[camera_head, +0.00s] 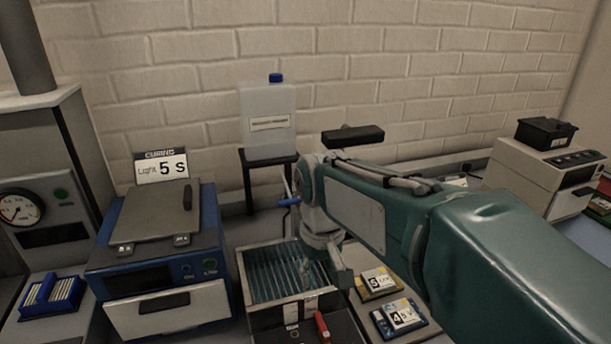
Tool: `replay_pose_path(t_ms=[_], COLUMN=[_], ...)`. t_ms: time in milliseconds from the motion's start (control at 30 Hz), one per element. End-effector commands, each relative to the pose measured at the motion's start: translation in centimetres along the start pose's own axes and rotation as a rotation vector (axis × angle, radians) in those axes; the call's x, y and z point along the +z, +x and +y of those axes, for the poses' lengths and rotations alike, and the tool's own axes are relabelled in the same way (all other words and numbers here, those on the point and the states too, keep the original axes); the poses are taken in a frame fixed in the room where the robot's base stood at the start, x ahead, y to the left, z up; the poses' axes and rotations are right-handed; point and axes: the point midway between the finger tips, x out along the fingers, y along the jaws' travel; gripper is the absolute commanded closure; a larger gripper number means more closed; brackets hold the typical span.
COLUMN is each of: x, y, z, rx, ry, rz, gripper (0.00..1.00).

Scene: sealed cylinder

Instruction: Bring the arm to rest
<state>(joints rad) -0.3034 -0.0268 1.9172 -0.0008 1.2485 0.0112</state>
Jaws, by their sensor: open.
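My arm (365,212) reaches in from the lower right of the head view and bends down at its wrist. My gripper (322,271) points down over a ribbed metal tray (262,268) at the bottom middle. Its fingers look apart and nothing shows between them. I cannot tell whether the fingertips touch the tray.
A blue curing box (155,240) with a "5 S" sign (161,167) stands left of the tray. A white jug (267,120) stands on a black stand behind. Two labelled blocks, a yellow one (378,282) and a blue one (400,318), lie right of the tray.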

Motion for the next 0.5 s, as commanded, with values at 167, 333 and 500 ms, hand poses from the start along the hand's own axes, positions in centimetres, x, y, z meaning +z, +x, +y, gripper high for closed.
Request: replay_pose_path(t_ms=[167,333,500], x=[3.0,7.2,11.2], y=[-1.2,-1.9,-1.6], z=[2.0,4.2,5.7], rx=[0.001,0.012,0.032], ry=[0.053,0.127,0.197], rz=[0.087,0.209,0.329], gripper=[0.44,0.44,0.44])
